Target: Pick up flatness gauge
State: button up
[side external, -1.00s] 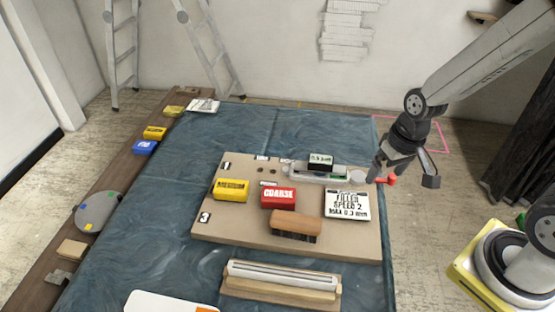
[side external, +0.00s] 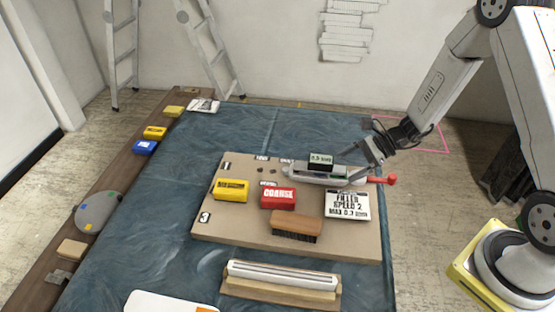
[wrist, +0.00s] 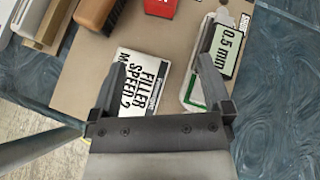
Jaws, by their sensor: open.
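The flatness gauge, as I take it, is a long silver and green tool (side external: 312,173) with a dark block reading 0.5 mm on top. It lies along the far edge of the tan board (side external: 225,240), with a red knob (side external: 390,179) at its right end. My gripper (side external: 363,161) is open and empty above the gauge's right part. In the wrist view my gripper (wrist: 162,80) has its right finger over the gauge (wrist: 229,42) and hides part of it. The left finger is over the filler card (wrist: 139,82). Contact cannot be told.
On the board are a yellow block (side external: 231,190), a red COARSE block (side external: 278,198), a wooden brush (side external: 297,223) and the white filler card (side external: 347,205). A wooden-based bar (side external: 281,280) lies in front. The blue cloth (side external: 165,215) is mostly clear at left.

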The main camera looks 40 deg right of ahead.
aim_at(323, 159)
jog(key=w+d+m+t, duration=0.1)
jog(key=w+d+f+m+t, duration=0.1)
jog(key=d+m+t, duration=0.1)
jog(key=w+d+f+m+t, duration=0.1)
jog(key=w+d+m, duration=0.1)
jog(key=shift+d+f+t, duration=0.1)
jog(key=shift+f+t, duration=0.05)
jog(key=shift+t, duration=0.15)
jog(key=shift+h, duration=0.3)
jog(key=shift+x, duration=3.95)
jog(key=shift+s, duration=0.1)
grip_shut()
jog(key=shift+r, duration=0.25)
